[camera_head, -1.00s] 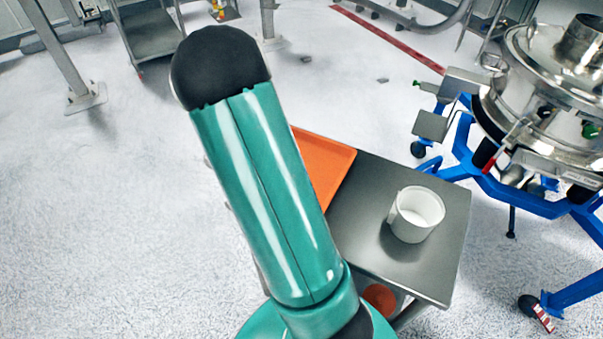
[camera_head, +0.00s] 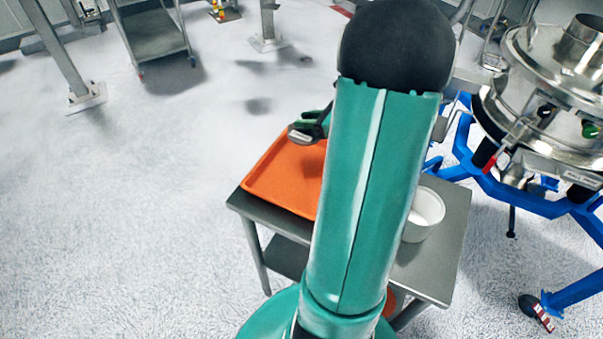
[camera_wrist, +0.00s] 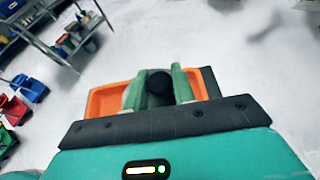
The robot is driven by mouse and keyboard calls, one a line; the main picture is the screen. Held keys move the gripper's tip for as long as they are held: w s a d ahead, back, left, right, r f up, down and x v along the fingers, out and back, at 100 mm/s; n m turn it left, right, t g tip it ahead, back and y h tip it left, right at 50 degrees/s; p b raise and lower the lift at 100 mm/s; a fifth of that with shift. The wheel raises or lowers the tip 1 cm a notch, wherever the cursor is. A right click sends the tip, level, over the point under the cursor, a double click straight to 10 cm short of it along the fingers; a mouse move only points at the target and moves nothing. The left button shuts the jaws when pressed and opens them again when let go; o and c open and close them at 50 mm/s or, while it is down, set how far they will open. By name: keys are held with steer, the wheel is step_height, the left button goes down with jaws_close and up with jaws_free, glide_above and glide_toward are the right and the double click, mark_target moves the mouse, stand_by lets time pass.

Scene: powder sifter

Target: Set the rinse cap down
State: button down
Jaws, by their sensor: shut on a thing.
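My gripper (camera_wrist: 158,86) shows in the wrist view with its two green fingers on either side of a dark round-topped thing, which I take to be the rinse cap (camera_wrist: 159,80). It is shut on it. In the head view my gripper (camera_head: 313,127) shows only in part, above the far edge of the orange tray (camera_head: 277,181); my green arm hides the rest. The tray also lies beyond the fingers in the wrist view (camera_wrist: 101,101). The gap between cap and tray cannot be judged.
The tray lies on a small grey metal table (camera_head: 446,245). A white cup (camera_head: 428,212) stands on its right part, partly behind my arm. A steel sifter (camera_head: 555,95) on a blue frame (camera_head: 530,203) stands close on the right.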

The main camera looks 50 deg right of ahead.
steer(key=s+f+v, duration=0.1)
steer(key=f+v, duration=0.2)
steer(key=v, duration=1.1)
steer(key=w+a+f, duration=0.1)
steer(key=w, duration=0.1)
steer(key=w+a+f, duration=0.1)
steer(key=w+a, duration=0.1)
steer(key=w, duration=0.1)
steer(key=w+a+f, duration=0.2)
steer(key=shift+w+f, duration=0.1)
steer(key=shift+w, duration=0.1)
glide_above(303, 170)
steer(key=f, duration=0.4)
steer(key=shift+s+d+f, duration=0.2)
steer(key=shift+s, duration=0.2)
steer(key=shift+w+a+f, duration=0.15)
steer(key=shift+f, duration=0.15)
steer(key=shift+w+f, duration=0.15)
steer(key=shift+f, duration=1.55)
steer(key=c, duration=1.2)
jaws_free()
steer(key=shift+f, duration=0.1)
steer(key=shift+o, duration=0.2)
